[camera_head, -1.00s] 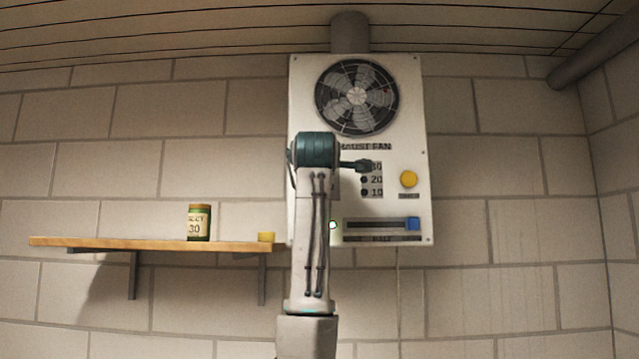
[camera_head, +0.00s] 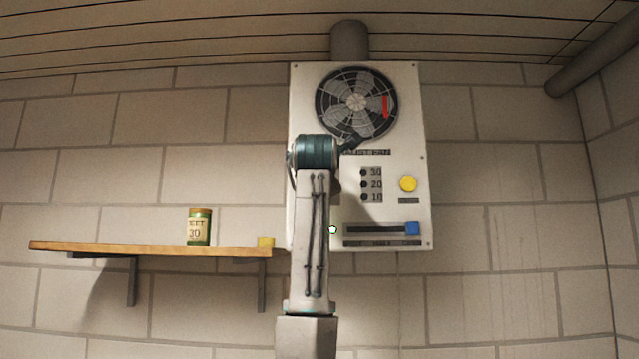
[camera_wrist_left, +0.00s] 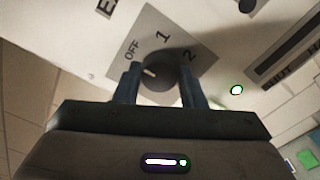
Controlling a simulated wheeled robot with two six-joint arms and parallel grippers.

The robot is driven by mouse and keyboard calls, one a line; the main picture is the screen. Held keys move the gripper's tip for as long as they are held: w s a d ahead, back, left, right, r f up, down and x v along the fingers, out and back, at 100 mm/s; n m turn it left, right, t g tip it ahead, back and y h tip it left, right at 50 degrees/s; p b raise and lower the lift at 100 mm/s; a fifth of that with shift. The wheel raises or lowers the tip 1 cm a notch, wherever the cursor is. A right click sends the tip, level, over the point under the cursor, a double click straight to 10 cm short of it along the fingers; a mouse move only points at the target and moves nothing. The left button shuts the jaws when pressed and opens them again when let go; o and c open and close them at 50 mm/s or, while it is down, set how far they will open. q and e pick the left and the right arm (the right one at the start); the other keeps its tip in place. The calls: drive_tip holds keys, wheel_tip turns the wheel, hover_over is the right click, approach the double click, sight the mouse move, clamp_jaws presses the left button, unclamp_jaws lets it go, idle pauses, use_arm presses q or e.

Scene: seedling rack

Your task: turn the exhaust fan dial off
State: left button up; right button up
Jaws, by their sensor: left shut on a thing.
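The exhaust fan dial (camera_wrist_left: 160,84) is a dark round knob on a grey plate (camera_wrist_left: 204,47) marked OFF, 1 and 2. In the left wrist view my left gripper (camera_wrist_left: 161,68) has one finger on each side of the knob and is shut on it. The knob's pale mark sits on its left side, the side nearest the OFF label. In the head view my left arm covers the dial and the fingertips. The white fan panel (camera_head: 410,140) is on the wall, with the round fan (camera_head: 357,101) at its top. My right gripper is not in view.
The panel also has a yellow button (camera_head: 408,184), a blue slider (camera_head: 412,228) and a small green light (camera_head: 333,230). A wooden shelf (camera_head: 120,249) at the left holds a labelled jar (camera_head: 199,227) and a small yellow block (camera_head: 266,242).

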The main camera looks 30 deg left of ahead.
use_arm(q)
drive_tip(key=shift+w+f, duration=0.1)
drive_tip(key=shift+f, duration=0.1)
idle(0.3)
drive_tip(key=o, duration=1)
drive_tip(key=shift+r, duration=0.1)
drive_tip(key=b+v, duration=0.5)
drive_tip(key=v, duration=0.6)
drive_tip(key=shift+a, duration=0.1)
